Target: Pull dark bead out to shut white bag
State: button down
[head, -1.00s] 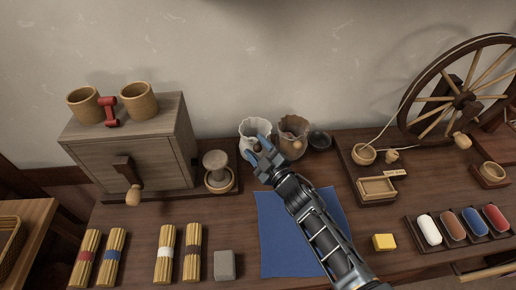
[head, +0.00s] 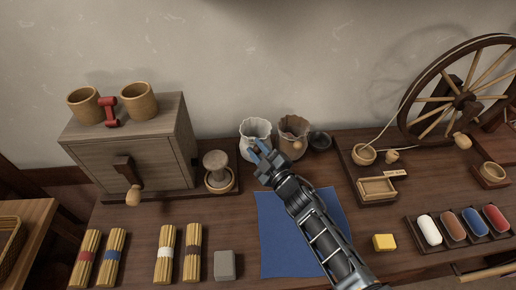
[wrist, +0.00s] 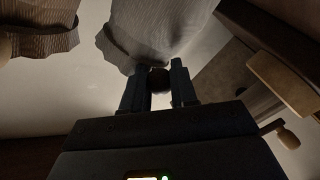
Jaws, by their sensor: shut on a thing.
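The white bag (head: 255,130) stands upright at the back of the table, its ruffled mouth open in the head view. In the wrist view the white bag (wrist: 160,28) is close in front of my fingers. My gripper (head: 259,150) is at the bag's near side. In the wrist view my gripper (wrist: 159,84) is shut on the dark bead (wrist: 159,80), which sits between the fingertips just outside the cloth. The bead is hidden by the fingers in the head view. I cannot make out the cord.
A blue cloth (head: 275,235) lies in front.

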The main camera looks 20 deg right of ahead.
jog(key=s, duration=0.2)
jog(key=s+a, duration=0.1)
jog(key=s, duration=0.1)
jog(key=shift+s+a, duration=0.2)
jog(key=shift+s, duration=0.2)
jog(key=c, duration=0.9)
grip_release()
jog(key=shift+o, duration=0.2)
jog(key=s+d, duration=0.1)
jog(key=s, duration=0.6)
jog(key=shift+s, duration=0.35)
